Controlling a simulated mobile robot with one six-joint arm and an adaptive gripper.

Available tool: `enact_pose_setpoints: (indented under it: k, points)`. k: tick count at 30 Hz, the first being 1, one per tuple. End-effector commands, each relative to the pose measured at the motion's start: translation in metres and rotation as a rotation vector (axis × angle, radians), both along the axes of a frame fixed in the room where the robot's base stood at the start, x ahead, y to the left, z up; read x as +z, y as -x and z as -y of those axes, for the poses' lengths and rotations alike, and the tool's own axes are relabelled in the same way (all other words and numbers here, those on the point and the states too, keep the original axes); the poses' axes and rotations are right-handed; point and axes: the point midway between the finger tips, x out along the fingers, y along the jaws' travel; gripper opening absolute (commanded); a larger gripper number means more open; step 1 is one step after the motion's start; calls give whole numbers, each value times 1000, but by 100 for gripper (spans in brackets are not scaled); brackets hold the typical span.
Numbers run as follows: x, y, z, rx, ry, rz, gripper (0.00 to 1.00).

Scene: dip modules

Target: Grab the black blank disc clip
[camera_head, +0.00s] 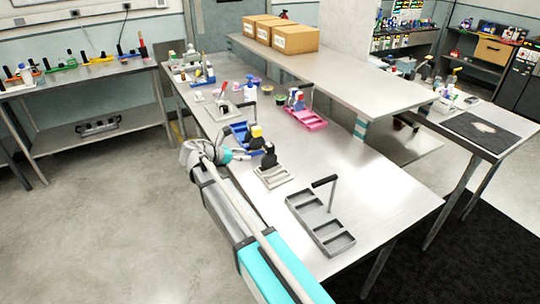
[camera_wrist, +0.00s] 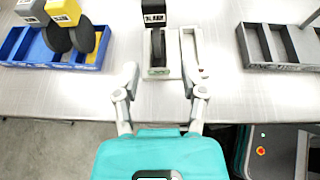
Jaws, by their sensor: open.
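The black disc clip (camera_wrist: 155,20) with a white label stands in the left slot of a beige tray (camera_wrist: 190,55) in the wrist view. Its label reads roughly "BLANK", though it is small. The clip also shows in the head view as a dark upright shape (camera_head: 268,160) on the beige tray (camera_head: 275,179). My gripper (camera_wrist: 165,82) is open and empty, with its two fingers apart in front of the tray's near edge. The clip lies ahead of the gap between the fingers, slightly left of its middle, and is not touched.
A blue tray (camera_wrist: 22,50) on the left holds a yellow clip (camera_wrist: 64,12) and a grey clip with dark discs. A grey tray (camera_wrist: 262,66) with a handle stands on the right. The steel table (camera_wrist: 222,95) is bare between the trays.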

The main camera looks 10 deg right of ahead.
Motion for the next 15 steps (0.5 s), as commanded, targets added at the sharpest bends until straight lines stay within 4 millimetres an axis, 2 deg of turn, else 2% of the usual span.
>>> enact_pose_setpoints:
  k: [15]
  points:
    - [0,-1,5,-8,0,0,54]
